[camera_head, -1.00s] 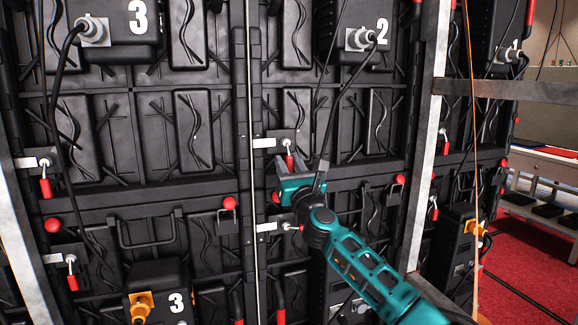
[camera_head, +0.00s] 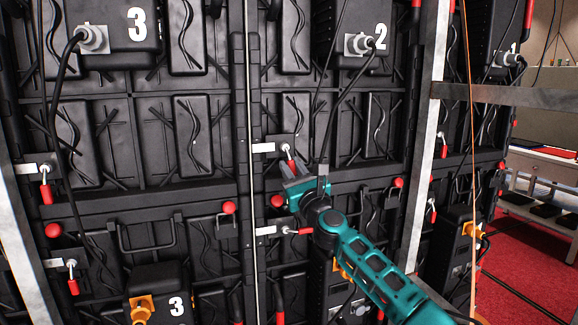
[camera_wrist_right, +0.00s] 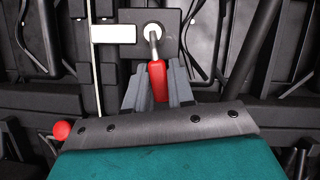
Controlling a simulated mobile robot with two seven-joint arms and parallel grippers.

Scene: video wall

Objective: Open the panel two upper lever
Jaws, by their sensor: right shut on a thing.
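The panel two upper lever (camera_head: 291,160) has a red handle and hangs below a white latch plate (camera_head: 263,148), left of the number 2 box (camera_head: 377,48). Its handle is tilted slightly, the lower end toward the right. My right gripper (camera_head: 290,175) is shut on this red handle. In the right wrist view the lever handle (camera_wrist_right: 157,80) sits between the grey fingers of the gripper (camera_wrist_right: 158,93), its metal stem running up to a round pivot. The gripper hides the handle's lower end. My left gripper is not in view.
The panel two lower lever (camera_head: 298,231) lies sideways below my gripper. Panel three levers (camera_head: 46,192) hang down at left. Red knobs (camera_head: 277,201) and black cables (camera_head: 334,120) are close by. A metal upright (camera_head: 428,140) stands right of my arm.

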